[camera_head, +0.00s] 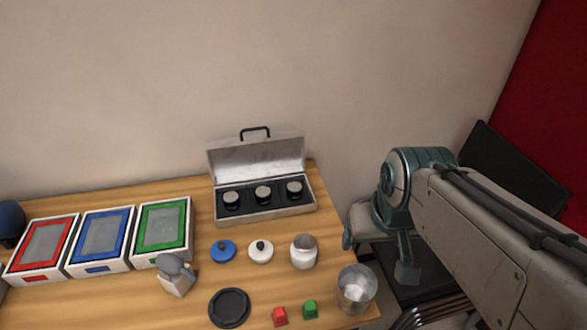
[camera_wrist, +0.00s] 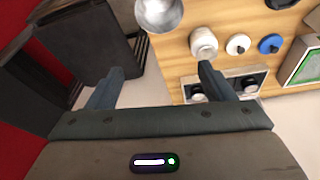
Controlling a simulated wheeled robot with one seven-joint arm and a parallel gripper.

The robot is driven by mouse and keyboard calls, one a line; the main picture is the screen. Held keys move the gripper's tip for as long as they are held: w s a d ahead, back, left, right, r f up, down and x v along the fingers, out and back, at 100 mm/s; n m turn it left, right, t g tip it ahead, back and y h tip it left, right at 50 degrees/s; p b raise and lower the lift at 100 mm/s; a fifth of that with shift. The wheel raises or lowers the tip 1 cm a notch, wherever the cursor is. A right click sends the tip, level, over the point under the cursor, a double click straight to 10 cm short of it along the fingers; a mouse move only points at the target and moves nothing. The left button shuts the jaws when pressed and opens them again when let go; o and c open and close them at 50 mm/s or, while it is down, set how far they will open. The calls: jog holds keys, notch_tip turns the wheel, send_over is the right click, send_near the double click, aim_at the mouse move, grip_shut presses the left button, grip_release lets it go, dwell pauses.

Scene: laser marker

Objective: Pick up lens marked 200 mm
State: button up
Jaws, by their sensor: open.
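Three lenses with dark bodies and pale tops sit in a row in an open metal case: the left lens (camera_head: 231,200), the middle lens (camera_head: 263,194) and the right lens (camera_head: 294,189). The markings are too small to read, so I cannot tell which is 200 mm. The case (camera_head: 285,213) stands at the back right of the wooden table, and shows partly behind one finger in the wrist view (camera_wrist: 262,78). My gripper (camera_wrist: 161,72) is open and empty. In the head view my gripper (camera_head: 378,256) hangs right of the table edge, apart from the case.
Red, blue and green framed boxes (camera_head: 163,231) stand at the left. A blue lid (camera_head: 223,251), white lid (camera_head: 261,251), white jar (camera_head: 303,252), metal cup (camera_head: 356,289) and black dish (camera_head: 229,308) lie in front of the case. A dark chair (camera_head: 515,170) is at the right.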

jog(key=w+a+r+n+b, duration=0.2)
jog(key=w+n, duration=0.2)
jog(key=w, duration=0.5)
jog(key=n+g+b, duration=0.3)
jog(key=n+b, duration=0.1)
jog(key=n, duration=0.7)
send_over(295, 187)
notch_tip(295, 187, down, 9)
jog(key=f, duration=0.8)
jog(key=shift+w+d+f, duration=0.1)
jog(key=shift+d+f, duration=0.1)
jog(key=shift+a+f+p, duration=0.15)
jog(key=shift+f+p, duration=0.15)
jog(key=shift+f, duration=1)
jog(key=shift+a+f+p, duration=0.1)
jog(key=shift+f+p, duration=0.15)
jog(key=shift+f, duration=1.05)
jog(key=c, duration=1.2)
